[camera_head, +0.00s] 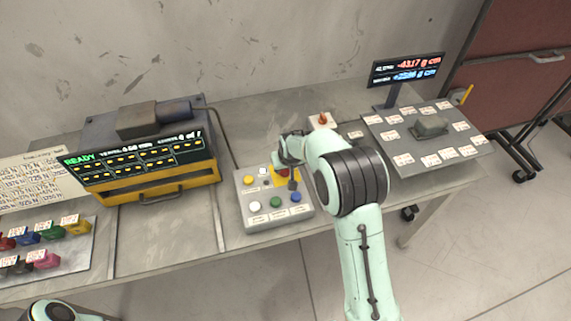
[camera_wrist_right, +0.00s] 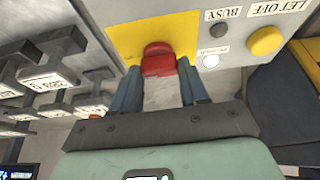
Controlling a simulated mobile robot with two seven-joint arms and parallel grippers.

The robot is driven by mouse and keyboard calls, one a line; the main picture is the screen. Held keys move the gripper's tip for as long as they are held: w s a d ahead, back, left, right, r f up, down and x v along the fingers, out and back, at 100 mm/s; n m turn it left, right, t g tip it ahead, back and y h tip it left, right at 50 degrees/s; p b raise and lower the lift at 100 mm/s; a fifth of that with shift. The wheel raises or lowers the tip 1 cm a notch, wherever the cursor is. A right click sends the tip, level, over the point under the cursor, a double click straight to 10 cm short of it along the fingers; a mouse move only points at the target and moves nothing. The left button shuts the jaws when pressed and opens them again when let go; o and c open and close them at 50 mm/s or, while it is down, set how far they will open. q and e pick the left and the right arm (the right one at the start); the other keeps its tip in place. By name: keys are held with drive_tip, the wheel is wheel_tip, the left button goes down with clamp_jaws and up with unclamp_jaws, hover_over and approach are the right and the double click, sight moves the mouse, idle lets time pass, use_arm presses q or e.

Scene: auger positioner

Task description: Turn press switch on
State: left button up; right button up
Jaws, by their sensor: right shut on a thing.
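A grey control box (camera_head: 242,219) sits at the front of the bench with several coloured buttons. A red switch (camera_wrist_right: 159,58) stands on a yellow plate (camera_wrist_right: 120,40) on the box, large in the right wrist view. My right gripper (camera_wrist_right: 160,76) has its two blue fingers on either side of the switch and is shut on it. In the head view my right gripper (camera_head: 286,166) is over the back right of the box and largely hides the switch. My left gripper is out of view; only a bit of my left arm shows at the bottom left.
A yellow machine (camera_head: 160,190) with a READY display (camera_head: 130,160) stands left of the box. A grey panel (camera_head: 395,160) with labelled weights and a display (camera_head: 407,69) is at the right. A red knob (camera_head: 323,118) sits on a small unit behind my right gripper.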

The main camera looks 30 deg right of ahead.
idle(0.5)
drive_tip(key=o, duration=1.1)
drive_tip(key=shift+c, duration=0.2)
drive_tip(key=v, duration=1.3)
drive_tip(key=shift+s+r+p, duration=0.15)
drive_tip(key=shift+p, duration=0.15)
